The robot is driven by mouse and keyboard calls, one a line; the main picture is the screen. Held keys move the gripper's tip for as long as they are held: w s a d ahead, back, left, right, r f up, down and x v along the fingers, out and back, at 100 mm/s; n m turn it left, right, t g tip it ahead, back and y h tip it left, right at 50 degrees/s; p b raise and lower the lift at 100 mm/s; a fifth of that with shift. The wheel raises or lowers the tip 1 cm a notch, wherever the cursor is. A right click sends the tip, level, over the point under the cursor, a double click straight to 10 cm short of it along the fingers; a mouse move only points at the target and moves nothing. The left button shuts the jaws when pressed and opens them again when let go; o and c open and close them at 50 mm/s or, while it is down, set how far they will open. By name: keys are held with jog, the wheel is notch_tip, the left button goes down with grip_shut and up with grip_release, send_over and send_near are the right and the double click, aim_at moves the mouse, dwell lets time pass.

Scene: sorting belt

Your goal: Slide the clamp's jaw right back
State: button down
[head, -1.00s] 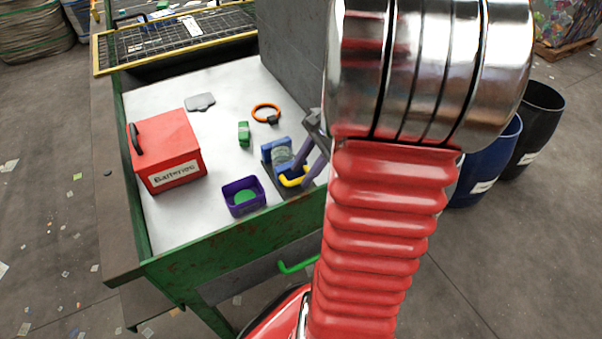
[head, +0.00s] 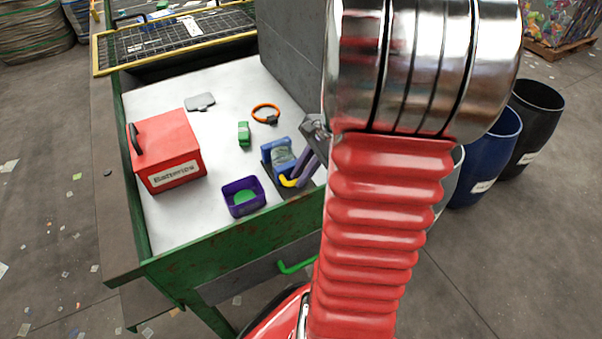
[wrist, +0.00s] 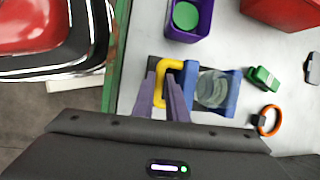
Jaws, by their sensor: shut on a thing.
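The clamp has a blue body (head: 277,150) and a yellow handle (head: 289,182), and stands at the front right of the white bench top. In the wrist view its two blue jaws, the handle-side jaw and the far jaw (wrist: 233,92), stand either side of a clear round jar-like piece (wrist: 212,88). My gripper (wrist: 162,82) has its purple fingers shut on the yellow handle (wrist: 160,64). In the head view my gripper (head: 306,168) is partly hidden behind my arm. Whether the jaw touches the clear piece is hard to tell.
A purple bin (head: 243,197) with a green disc stands left of the clamp. A red Batteries box (head: 166,150) stands further left. A green piece (head: 244,134), an orange ring (head: 266,113) and a grey piece (head: 200,102) lie behind. A grey wall (head: 290,60) bounds the right.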

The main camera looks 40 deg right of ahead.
dwell(0.4)
jog(key=shift+s+a, duration=0.15)
jog(key=shift+s, duration=0.4)
jog(key=shift+s+a, duration=0.15)
jog(key=shift+s, duration=0.35)
jog(key=c, duration=1.8)
grip_release()
jog(key=shift+o, duration=0.2)
jog(key=v, duration=1.3)
jog(key=shift+d+r, duration=0.15)
jog(key=shift+r, duration=0.1)
jog(key=shift+s, duration=0.1)
